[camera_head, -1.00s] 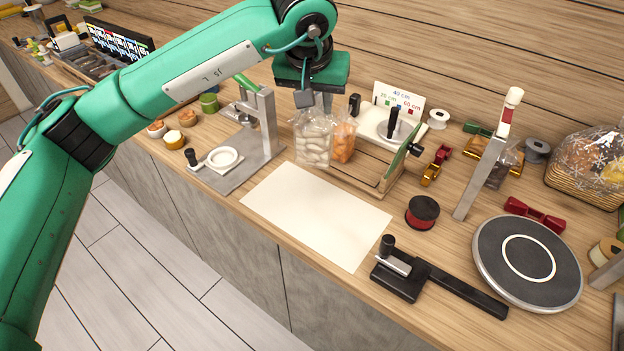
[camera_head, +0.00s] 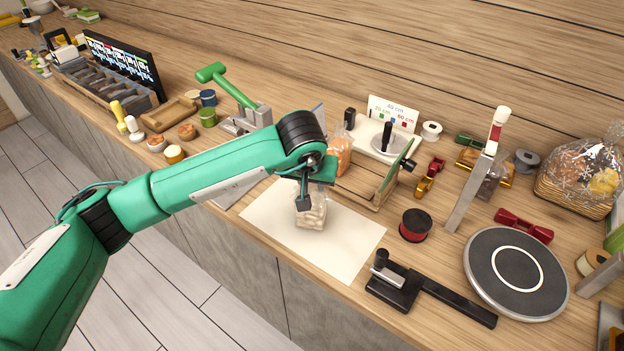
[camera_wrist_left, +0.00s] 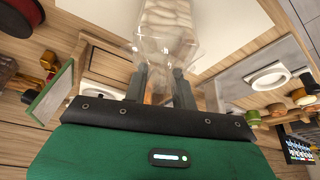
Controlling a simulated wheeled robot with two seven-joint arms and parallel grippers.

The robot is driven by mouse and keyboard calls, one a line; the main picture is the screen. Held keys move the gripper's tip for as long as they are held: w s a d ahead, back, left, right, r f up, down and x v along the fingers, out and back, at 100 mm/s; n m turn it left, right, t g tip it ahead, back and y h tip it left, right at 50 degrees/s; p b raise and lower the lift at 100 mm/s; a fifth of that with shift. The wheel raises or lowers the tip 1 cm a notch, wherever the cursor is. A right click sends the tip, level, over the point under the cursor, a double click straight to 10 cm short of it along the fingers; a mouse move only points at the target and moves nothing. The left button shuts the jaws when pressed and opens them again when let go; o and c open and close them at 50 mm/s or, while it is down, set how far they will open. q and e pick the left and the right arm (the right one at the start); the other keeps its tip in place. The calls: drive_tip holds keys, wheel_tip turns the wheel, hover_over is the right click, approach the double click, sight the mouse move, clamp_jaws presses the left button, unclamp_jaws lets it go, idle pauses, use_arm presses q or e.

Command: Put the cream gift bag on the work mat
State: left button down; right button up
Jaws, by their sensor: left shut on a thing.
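The cream gift bag (camera_head: 311,213) is a clear bag with pale cream contents. My left gripper (camera_head: 304,197) is shut on its gathered top. The bag hangs upright at or just above the white work mat (camera_head: 345,241), over the mat's upper middle; I cannot tell whether it touches. In the left wrist view the bag (camera_wrist_left: 168,22) extends away from between the two fingers of my left gripper (camera_wrist_left: 160,84), with the pale mat (camera_wrist_left: 222,30) behind it. My right gripper is not in view.
A black tool with a long bar (camera_head: 430,290), a red ribbon spool (camera_head: 415,225) and a round turntable (camera_head: 515,272) lie to the right. The mat's right part is clear.

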use_arm(q)
drive_tip(key=shift+f+b, duration=0.3)
drive_tip(key=shift+b, duration=0.05)
drive_tip(key=c, duration=1.2)
unclamp_jaws()
drive_tip(key=shift+c, duration=0.2)
drive_tip(key=shift+o, duration=0.5)
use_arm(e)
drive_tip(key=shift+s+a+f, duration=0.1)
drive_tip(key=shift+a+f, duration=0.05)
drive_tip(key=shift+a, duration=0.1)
use_arm(q)
drive_tip(key=shift+r, duration=0.1)
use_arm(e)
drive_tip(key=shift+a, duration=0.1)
use_arm(q)
drive_tip(key=shift+r+p, duration=0.15)
drive_tip(key=shift+p, duration=0.25)
drive_tip(key=b+v, duration=0.3)
drive_tip(key=v, duration=0.9)
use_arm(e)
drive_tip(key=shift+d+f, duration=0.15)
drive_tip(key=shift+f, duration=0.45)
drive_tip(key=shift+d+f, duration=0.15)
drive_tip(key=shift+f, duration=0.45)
use_arm(q)
drive_tip(key=shift+s, duration=0.1)
